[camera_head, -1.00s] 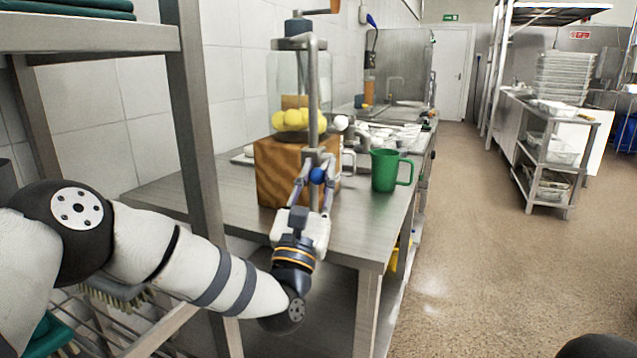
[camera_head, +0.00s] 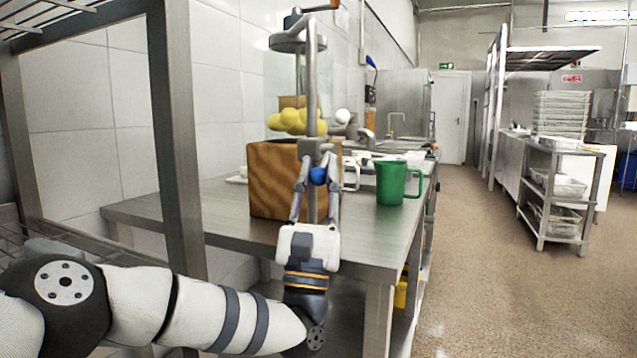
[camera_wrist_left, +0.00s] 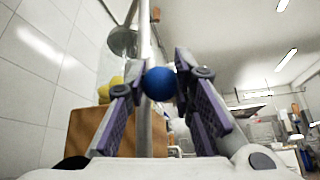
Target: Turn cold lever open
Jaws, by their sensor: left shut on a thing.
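The blue ball knob (camera_head: 318,176) sits at the front of a grey metal post (camera_head: 312,80), before a wood-grain block (camera_head: 272,180) on the steel table. I take this knob as the cold lever's end; the lever's arm is mostly hidden. My left gripper (camera_head: 319,166) reaches up from the near side, shut on the blue knob with a finger on each side. The knob also shows between the fingers in the left wrist view (camera_wrist_left: 159,83). My right gripper is not in view.
A green jug (camera_head: 391,183) stands on the steel table (camera_head: 345,245) just right of the block. Yellow balls (camera_head: 290,120) sit above the block. A steel shelf upright (camera_head: 180,140) stands left of the table. The floor at right (camera_head: 490,270) is open.

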